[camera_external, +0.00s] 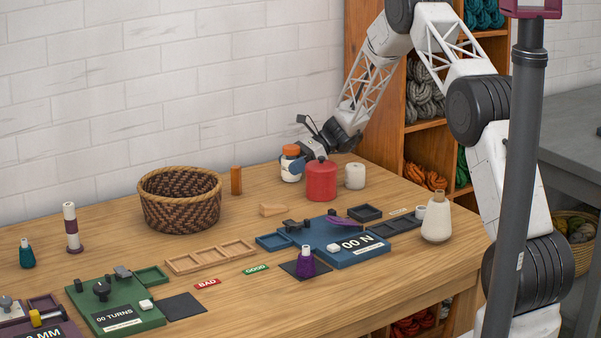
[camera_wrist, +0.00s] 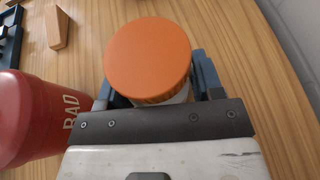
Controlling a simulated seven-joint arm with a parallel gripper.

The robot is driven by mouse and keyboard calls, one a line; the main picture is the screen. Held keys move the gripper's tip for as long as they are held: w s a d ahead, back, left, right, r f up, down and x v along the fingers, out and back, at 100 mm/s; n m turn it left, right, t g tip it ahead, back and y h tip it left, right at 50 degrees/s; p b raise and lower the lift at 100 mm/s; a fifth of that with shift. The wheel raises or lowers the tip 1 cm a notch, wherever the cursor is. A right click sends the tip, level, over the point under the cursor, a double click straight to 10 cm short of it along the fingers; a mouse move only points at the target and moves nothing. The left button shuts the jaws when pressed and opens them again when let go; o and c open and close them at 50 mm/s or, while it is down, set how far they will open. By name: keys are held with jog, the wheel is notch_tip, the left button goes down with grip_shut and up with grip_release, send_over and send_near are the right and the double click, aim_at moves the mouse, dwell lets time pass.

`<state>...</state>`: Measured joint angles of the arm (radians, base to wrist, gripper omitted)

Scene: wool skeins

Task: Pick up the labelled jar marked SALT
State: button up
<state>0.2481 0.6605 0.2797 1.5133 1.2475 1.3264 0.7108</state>
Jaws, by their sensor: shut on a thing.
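A white jar (camera_external: 291,174) with an orange lid stands near the back of the table by the wall. In the wrist view its orange lid (camera_wrist: 148,60) fills the space between the fingers. My gripper (camera_external: 297,166) is shut on this jar, with a blue-grey finger on each side, also seen in the wrist view (camera_wrist: 155,88). The jar appears upright and at table level; I cannot tell if it is lifted. Its label cannot be read, as the lid and gripper hide most of the body in the wrist view.
A red canister (camera_external: 321,181), marked BAD in the wrist view (camera_wrist: 28,120), stands close beside the jar. A white cylinder (camera_external: 355,176) is to its right. A wooden wedge (camera_external: 272,210) and blue tray station (camera_external: 330,240) lie in front. A woven basket (camera_external: 180,205) is left.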

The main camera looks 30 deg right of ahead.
jog(key=shift+r, duration=0.1)
jog(key=shift+r, duration=4.9)
jog(key=shift+d, duration=0.1)
